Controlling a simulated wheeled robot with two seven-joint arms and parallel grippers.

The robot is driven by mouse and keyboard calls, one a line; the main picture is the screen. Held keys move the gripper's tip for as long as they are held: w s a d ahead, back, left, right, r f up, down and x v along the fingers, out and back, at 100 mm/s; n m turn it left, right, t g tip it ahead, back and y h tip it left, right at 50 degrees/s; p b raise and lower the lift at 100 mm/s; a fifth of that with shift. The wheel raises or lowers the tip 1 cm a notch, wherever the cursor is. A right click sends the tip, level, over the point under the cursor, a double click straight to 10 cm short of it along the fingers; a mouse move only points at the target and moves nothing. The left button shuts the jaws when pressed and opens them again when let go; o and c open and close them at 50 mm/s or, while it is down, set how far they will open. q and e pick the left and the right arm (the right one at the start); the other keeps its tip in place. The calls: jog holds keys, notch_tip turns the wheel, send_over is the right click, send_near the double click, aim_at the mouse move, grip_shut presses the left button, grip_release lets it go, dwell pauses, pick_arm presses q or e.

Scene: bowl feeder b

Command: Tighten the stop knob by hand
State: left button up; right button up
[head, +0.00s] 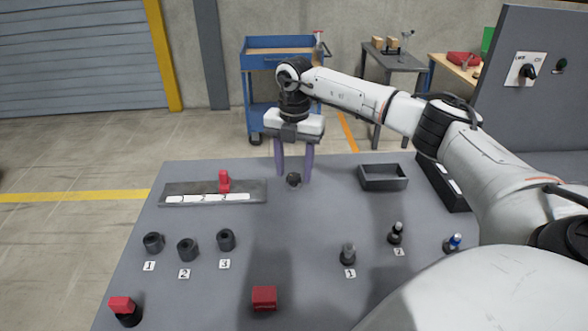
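My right gripper (294,172) points down over the far part of the grey table, its two purple fingers apart. A red upright piece (224,182) stands on a flat dark rail (181,190) with white labels, left of the gripper. Which of these is the stop knob is not marked. My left gripper is not in view.
Several black round parts (187,250) stand left by number tags. Upright pegs (347,254) stand right. A red block (264,298) lies in front, and a red-topped black piece (124,310) front left. An empty dark tray (383,188) is right of the gripper. The table's middle is clear.

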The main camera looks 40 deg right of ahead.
aim_at(295, 175)
jog(key=shift+a+f, duration=0.1)
notch_tip(295, 175, up, 10)
jog(key=b, duration=0.1)
jog(key=shift+r, duration=0.2)
dwell(0.3)
jog(key=shift+s+f, duration=0.1)
jog(key=shift+s, duration=0.05)
dwell(0.4)
